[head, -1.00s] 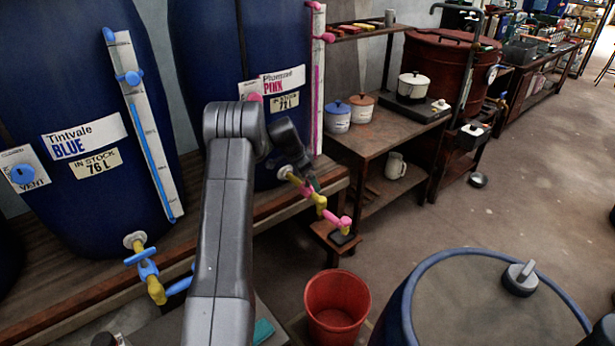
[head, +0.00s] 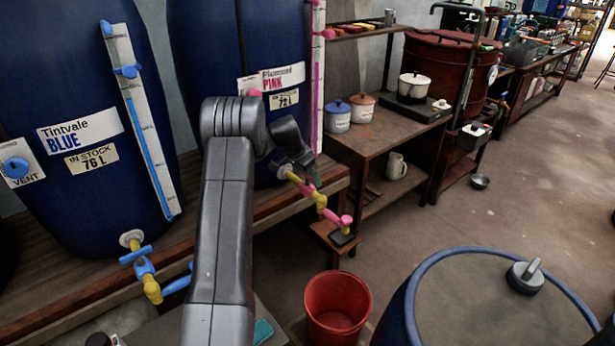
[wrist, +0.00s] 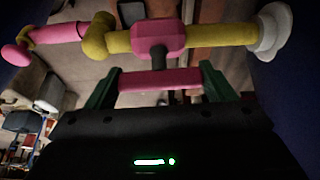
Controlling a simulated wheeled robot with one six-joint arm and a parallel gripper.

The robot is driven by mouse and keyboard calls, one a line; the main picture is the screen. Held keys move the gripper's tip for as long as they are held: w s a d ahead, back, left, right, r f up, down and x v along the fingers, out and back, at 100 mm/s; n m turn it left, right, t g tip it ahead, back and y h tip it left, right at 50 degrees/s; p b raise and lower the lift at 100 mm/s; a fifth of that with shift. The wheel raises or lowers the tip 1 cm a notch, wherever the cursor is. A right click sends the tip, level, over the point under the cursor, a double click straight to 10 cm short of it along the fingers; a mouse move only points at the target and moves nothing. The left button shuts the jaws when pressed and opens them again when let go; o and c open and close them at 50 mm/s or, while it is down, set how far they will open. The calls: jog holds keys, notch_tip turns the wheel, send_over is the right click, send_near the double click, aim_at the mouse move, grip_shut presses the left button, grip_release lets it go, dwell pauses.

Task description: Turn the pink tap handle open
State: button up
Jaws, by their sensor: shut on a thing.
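The pink tap is on the front of the dark blue drum (head: 215,60) labelled Plumored PINK. In the wrist view its yellow pipe (wrist: 220,35) runs sideways from a white flange to a pink valve body (wrist: 158,36). A dark stem joins the body to the pink tap handle (wrist: 160,80), a bar lying roughly parallel to the pipe. My gripper (wrist: 158,82) has its two green fingers shut on the ends of this bar. In the head view my gripper (head: 306,178) is at the tap, and my arm partly hides the handle. The pink spout (head: 345,221) hangs at the outer end.
A red bucket (head: 337,304) stands on the floor in front. A small dark stand (head: 338,238) is below the pink spout. The blue drum's tap (head: 142,266) is at the left. A large lidded barrel (head: 480,300) fills the front right. Open floor lies right of the bench.

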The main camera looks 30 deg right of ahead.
jog(key=o, duration=1)
jog(key=shift+r, duration=0.1)
jog(key=v, duration=0.7)
jog(key=shift+a+r, duration=0.15)
jog(key=x, duration=0.6)
jog(key=shift+f, duration=0.35)
jog(key=shift+d+f+p, duration=0.25)
jog(key=shift+d+p, duration=0.1)
jog(key=shift+d, duration=0.05)
jog(key=shift+r+m+p, duration=0.1)
jog(key=shift+m+p, duration=0.5)
jog(key=shift+m, duration=0.1)
jog(key=shift+m+g+p, duration=0.4)
jog(key=shift+m, duration=0.1)
